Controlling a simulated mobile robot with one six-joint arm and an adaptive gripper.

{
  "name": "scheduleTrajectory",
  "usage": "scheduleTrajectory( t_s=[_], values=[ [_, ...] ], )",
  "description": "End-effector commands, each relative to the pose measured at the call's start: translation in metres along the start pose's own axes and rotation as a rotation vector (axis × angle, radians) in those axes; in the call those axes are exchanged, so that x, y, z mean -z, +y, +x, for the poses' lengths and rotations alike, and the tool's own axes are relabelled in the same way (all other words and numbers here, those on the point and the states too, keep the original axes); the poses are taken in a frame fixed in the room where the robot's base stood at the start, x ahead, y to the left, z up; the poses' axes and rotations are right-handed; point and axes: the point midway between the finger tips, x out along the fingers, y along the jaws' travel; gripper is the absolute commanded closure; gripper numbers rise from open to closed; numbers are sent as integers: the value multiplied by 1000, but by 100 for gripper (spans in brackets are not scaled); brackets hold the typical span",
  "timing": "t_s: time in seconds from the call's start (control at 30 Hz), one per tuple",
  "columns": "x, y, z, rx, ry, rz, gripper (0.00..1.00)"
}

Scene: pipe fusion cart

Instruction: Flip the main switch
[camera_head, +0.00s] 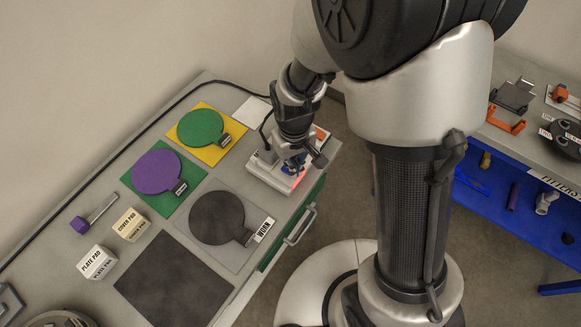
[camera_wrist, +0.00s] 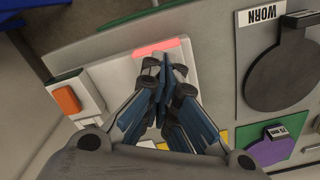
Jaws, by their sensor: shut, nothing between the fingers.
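A light-coloured switch box (camera_head: 262,172) sits at the far right end of the grey bench. It bears a lit red switch (camera_head: 299,177), which shows as a pinkish-red strip in the wrist view (camera_wrist: 152,48). An orange block or button (camera_head: 321,133) is on a pale plate beside it and shows at left in the wrist view (camera_wrist: 67,100). No label marks either as the main switch. My gripper (camera_head: 293,170) is shut and empty, pointing down over the box. In the wrist view its fingertips (camera_wrist: 164,66) overlap the red strip's lower edge. I cannot tell whether they touch it.
Round pads in green (camera_head: 201,127), purple (camera_head: 156,172) and dark grey (camera_head: 217,217) lie on coloured plates left of the box. The WORN label (camera_head: 264,229) is by the grey one. A black cable (camera_head: 105,163) runs along the bench's back. A blue-fronted bench (camera_head: 490,190) stands at right.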

Motion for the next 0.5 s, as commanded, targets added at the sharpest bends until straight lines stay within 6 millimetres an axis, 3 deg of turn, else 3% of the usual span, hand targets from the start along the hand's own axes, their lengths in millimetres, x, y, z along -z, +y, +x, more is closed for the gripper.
scheduleTrajectory(
  t_s=[0.27, 0.5],
  values=[
    [0, 0, 4, 0, 0, 0, 100],
    [0, 0, -5, 0, 0, 0, 100]
  ],
)
